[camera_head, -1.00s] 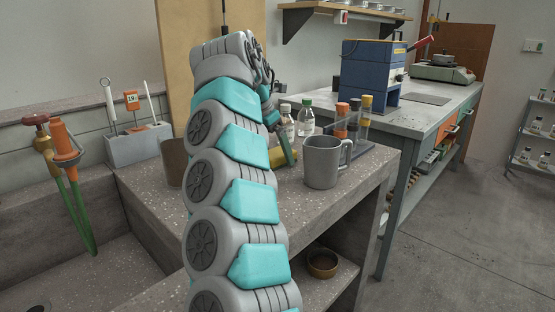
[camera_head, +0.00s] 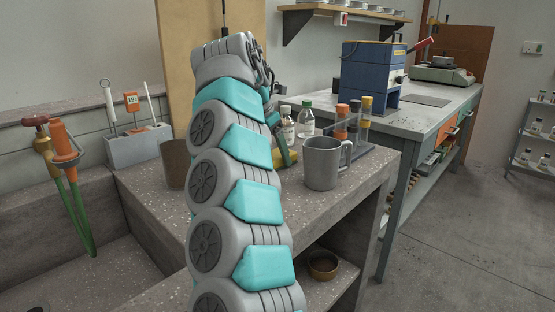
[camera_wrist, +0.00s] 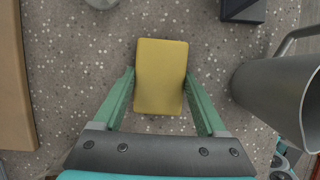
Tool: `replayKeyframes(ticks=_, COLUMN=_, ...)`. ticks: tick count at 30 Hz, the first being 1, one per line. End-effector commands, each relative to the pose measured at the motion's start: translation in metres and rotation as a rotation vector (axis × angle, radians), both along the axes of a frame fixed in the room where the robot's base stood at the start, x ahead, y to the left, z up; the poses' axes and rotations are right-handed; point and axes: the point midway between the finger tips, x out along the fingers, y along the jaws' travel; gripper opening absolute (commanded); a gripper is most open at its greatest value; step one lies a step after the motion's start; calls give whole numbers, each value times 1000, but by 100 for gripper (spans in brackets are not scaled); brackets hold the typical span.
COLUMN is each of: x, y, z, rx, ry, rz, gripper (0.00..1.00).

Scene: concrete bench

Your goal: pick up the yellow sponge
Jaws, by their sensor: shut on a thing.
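The yellow sponge (camera_wrist: 161,76) is between the two green fingers of my gripper (camera_wrist: 161,90) in the wrist view, with a finger against each side. Speckled bench top shows around it; I cannot tell whether the sponge touches the bench. In the head view a small part of the sponge (camera_head: 277,158) shows behind my arm, beside a green finger of my gripper (camera_head: 285,148). My arm hides the rest of it.
A grey metal mug (camera_head: 321,163) stands close to the right of my gripper, also in the wrist view (camera_wrist: 270,92). Bottles (camera_head: 306,120) and a rack of capped tubes (camera_head: 353,125) stand behind. A brown pot (camera_head: 175,163) is left of my arm.

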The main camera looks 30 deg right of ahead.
Motion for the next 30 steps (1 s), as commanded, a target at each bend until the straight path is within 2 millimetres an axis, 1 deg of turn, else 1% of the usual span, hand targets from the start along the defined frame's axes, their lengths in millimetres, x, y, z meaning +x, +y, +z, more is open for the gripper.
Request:
replayKeyframes(ticks=1, x=0, y=0, z=0, rx=0, ry=0, rz=0, gripper=43)
replayKeyframes(ticks=6, x=0, y=0, z=0, rx=0, ry=0, rz=0, gripper=24)
replayKeyframes(ticks=7, x=0, y=0, z=0, rx=0, ry=0, rz=0, gripper=22)
replayKeyframes(ticks=30, x=2, y=0, z=4, rx=3, ry=1, rz=0, gripper=22)
